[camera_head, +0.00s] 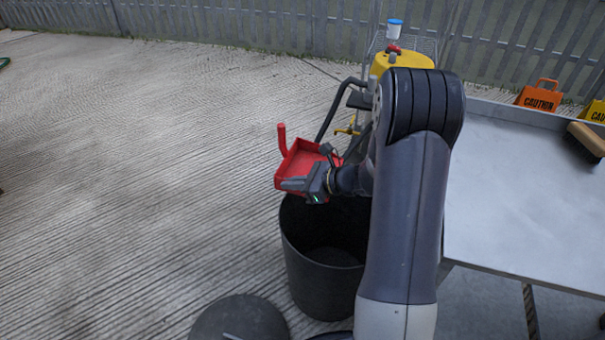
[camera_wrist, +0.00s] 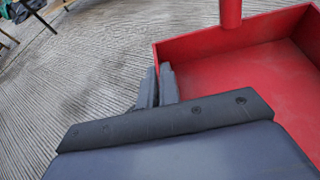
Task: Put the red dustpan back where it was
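The red dustpan (camera_head: 300,160) is held in the air above the far side of a dark round bin. Its upright red handle stands at its left end. My gripper (camera_head: 308,188) is at the pan's near edge. In the wrist view the dustpan (camera_wrist: 255,85) fills the right side, open side up, and its tray looks empty. The fingers of my gripper (camera_wrist: 158,88) are close together on either side of the pan's left wall, so it looks shut on that wall. My arm hides part of the scene right of the pan.
The open dark bin (camera_head: 325,275) stands below the gripper, with a dark round lid (camera_head: 240,320) by it. A yellow machine (camera_head: 400,62) stands behind.

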